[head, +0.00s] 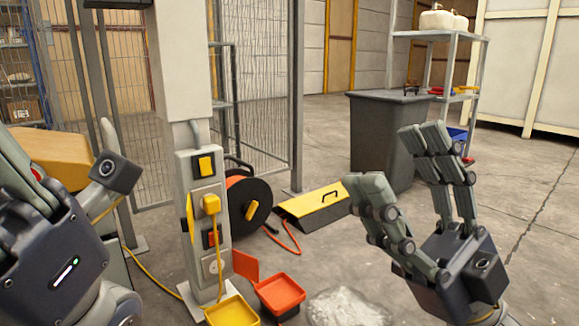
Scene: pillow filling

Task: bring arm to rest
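My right gripper (390,157) is raised at the right of the head view. Its grey-green fingers point up and stand apart, with a clear gap and nothing between them. It overlaps the dark bin in the picture but appears nearer to me. My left gripper (62,155) is at the left edge, seen from close by. Its dark body with a small lit strip shows, and its fingers are partly cut off by the frame, so its opening is unclear. An orange-yellow object (65,158) shows behind it; I cannot tell if they touch.
A post with a socket panel (206,220) stands left of centre, a yellow plug and cable on it. A cable reel (249,204), yellow-lidded box (312,207), red tray (280,292), yellow tray (232,311) and clear plastic heap (347,308) lie beyond. A dark bin (378,125) stands behind.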

